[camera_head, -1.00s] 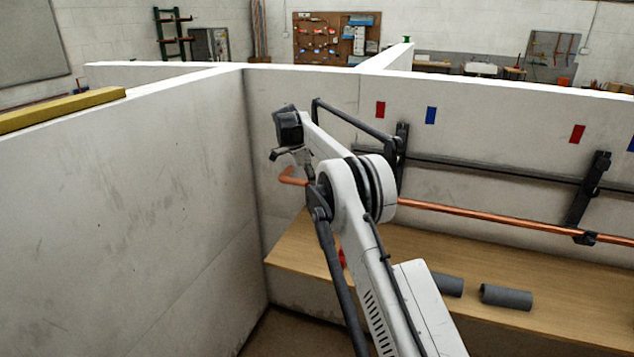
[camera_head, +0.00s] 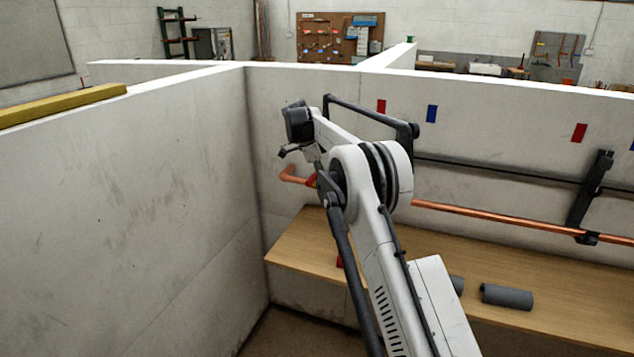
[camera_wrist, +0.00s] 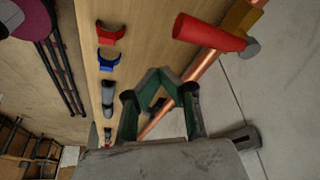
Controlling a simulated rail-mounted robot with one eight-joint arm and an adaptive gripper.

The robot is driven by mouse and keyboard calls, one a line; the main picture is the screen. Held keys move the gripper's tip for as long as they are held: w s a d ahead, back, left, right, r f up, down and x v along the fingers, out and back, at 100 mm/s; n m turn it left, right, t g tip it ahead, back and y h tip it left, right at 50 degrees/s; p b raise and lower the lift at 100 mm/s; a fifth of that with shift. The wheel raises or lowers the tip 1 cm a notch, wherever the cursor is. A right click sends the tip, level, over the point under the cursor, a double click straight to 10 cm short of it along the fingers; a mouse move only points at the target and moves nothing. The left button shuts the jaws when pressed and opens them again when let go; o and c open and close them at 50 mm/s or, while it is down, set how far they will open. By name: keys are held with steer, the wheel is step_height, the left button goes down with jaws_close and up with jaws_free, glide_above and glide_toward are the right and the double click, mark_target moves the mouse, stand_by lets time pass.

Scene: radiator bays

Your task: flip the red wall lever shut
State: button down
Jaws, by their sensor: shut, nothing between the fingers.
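The red lever (camera_wrist: 209,33) shows at the upper right of the wrist view. It joins a brass valve body (camera_wrist: 240,17) on the copper pipe (camera_wrist: 187,85) and points left, at an angle to the pipe. In the head view a small red piece (camera_head: 311,180), seemingly the lever, shows beside the pipe's bent left end, mostly hidden by my arm. My gripper (camera_wrist: 158,78) is shut and empty in the wrist view, below and left of the lever and apart from it in the picture. Its fingers are hidden in the head view.
A wooden bench (camera_head: 560,284) runs under the pipe, with a grey tube (camera_head: 507,297) on it. The wrist view shows a red clip (camera_wrist: 110,35) and a blue clip (camera_wrist: 108,63) there. A black bracket (camera_head: 588,190) holds the pipe. A partition wall (camera_head: 150,200) stands at left.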

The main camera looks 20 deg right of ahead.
steer(key=w+d+p+v, duration=0.1)
steer(key=v, duration=0.8)
steer(key=shift+w+r+p, duration=0.25)
steer(key=shift+r+p, duration=0.1)
steer(key=shift+r, duration=0.15)
